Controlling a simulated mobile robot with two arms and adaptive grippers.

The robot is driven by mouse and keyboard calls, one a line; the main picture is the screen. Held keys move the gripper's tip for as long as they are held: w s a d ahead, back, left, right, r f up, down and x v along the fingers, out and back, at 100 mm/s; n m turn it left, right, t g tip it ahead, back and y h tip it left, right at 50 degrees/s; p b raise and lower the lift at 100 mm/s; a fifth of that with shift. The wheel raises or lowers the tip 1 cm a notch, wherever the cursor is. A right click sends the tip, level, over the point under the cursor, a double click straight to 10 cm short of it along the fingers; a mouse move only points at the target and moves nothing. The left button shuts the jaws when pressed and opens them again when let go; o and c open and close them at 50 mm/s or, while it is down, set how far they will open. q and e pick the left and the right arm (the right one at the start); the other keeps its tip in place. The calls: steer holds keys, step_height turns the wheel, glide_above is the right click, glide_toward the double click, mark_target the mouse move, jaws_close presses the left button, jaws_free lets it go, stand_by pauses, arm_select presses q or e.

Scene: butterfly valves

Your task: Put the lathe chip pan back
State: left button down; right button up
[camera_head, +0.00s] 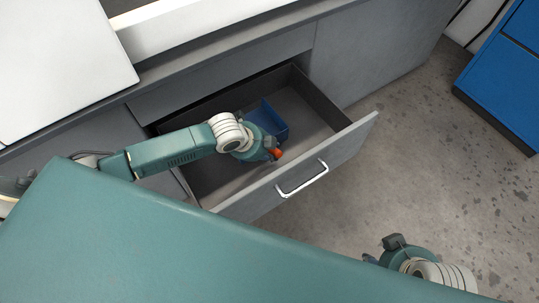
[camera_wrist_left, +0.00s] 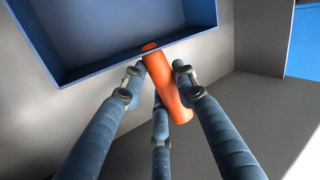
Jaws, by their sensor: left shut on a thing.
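The blue chip pan (camera_head: 268,121) is an open box inside the pulled-out grey drawer (camera_head: 310,103). An orange grip (camera_head: 277,154) points from its near side toward the drawer front. In the left wrist view the orange grip (camera_wrist_left: 168,85) meets the rim of the blue pan (camera_wrist_left: 110,25). My left gripper (camera_head: 267,152) is shut on the orange grip, its fingers around it in the wrist view. The left arm hides part of the pan, and I cannot tell whether the pan touches the drawer floor. My right gripper (camera_head: 384,248) is apart, outside the drawer; its opening is unclear.
The drawer front has a silver handle (camera_head: 302,179). The grey cabinet (camera_head: 365,45) stands behind, with white machine parts (camera_head: 60,60) above it. A blue cabinet (camera_head: 505,75) stands at the far right. The speckled floor (camera_head: 430,140) between is clear.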

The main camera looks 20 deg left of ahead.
arm_select(q)
step_height(320, 180, down, 3)
steer(key=shift+w+r+b, duration=0.1)
steer(key=shift+r+b, duration=0.05)
steer(key=shift+b, duration=0.2)
arm_select(e)
steer(key=shift+w+f, duration=0.2)
steer(key=shift+f, duration=0.25)
arm_select(q)
steer(key=c, duration=1.3)
jaws_free()
steer(key=shift+c, duration=0.2)
arm_select(e)
steer(key=shift+w+a, duration=0.1)
arm_select(q)
steer(key=p+v, duration=0.4)
steer(key=v, duration=0.8)
arm_select(e)
steer(key=x, duration=0.5)
steer(key=shift+s+f, duration=0.1)
steer(key=shift+s, duration=0.25)
